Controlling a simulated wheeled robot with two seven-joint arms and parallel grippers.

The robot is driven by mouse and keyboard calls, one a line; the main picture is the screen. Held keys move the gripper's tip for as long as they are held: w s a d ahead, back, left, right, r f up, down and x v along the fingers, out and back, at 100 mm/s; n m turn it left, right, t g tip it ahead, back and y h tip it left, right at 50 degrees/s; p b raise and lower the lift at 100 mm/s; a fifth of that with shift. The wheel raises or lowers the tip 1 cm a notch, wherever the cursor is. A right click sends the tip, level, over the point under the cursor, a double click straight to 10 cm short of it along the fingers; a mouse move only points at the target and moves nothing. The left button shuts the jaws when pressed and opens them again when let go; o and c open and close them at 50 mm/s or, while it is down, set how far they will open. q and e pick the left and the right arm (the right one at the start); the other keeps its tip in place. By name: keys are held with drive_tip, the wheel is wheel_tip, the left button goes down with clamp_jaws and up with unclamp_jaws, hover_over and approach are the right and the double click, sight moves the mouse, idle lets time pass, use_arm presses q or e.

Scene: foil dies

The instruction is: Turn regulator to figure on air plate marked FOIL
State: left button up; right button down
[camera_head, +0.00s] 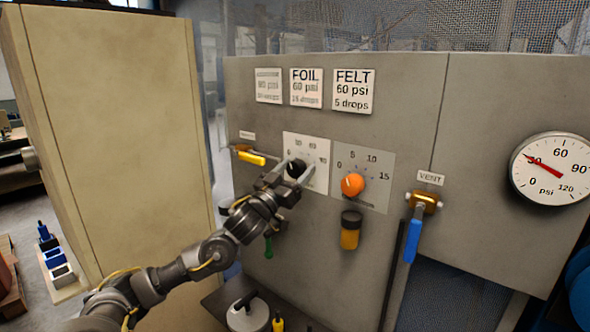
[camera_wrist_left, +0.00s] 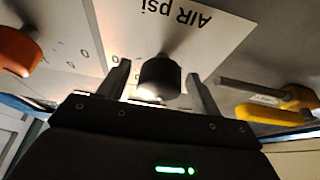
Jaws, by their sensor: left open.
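The air regulator is a black knob (camera_head: 297,168) on a white dial plate (camera_head: 318,150) marked with figures. In the left wrist view the knob (camera_wrist_left: 159,76) stands under the words "AIR psi". My left gripper (camera_head: 287,172) is at the knob, its two fingers (camera_wrist_left: 160,85) open, one on each side with gaps showing. The FOIL plate (camera_head: 307,87) reads 60 psi, with a fainter drops line. The gauge (camera_head: 551,168) at right has a red needle near 30. My right gripper is not in view.
An orange knob (camera_head: 352,185) on a drops dial is just right of the air dial. A yellow-handled valve (camera_head: 250,156) is to the left, and a blue-handled VENT valve (camera_head: 413,235) to the right. An amber bowl (camera_head: 350,230) hangs below.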

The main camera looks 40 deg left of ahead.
use_arm(q)
drive_tip(key=c, duration=1)
drive_tip(key=shift+o, duration=0.2)
drive_tip(key=shift+m, duration=0.3)
drive_tip(key=m+h+b, duration=0.1)
drive_tip(key=m+h, duration=0.2)
drive_tip(key=m, duration=0.3)
drive_tip(key=shift+a+m+g+h+b, duration=0.1)
drive_tip(key=shift+m+g+h+b, duration=0.4)
drive_tip(key=shift+m, duration=0.9)
drive_tip(key=shift+m+g+h+b, duration=0.15)
drive_tip(key=shift+m+g+h, duration=0.35)
drive_tip(key=shift+m+h, duration=0.65)
drive_tip(key=shift+m+y, duration=0.25)
drive_tip(key=shift+m, duration=0.2)
drive_tip(key=o, duration=1)
drive_tip(key=shift+c, duration=0.2)
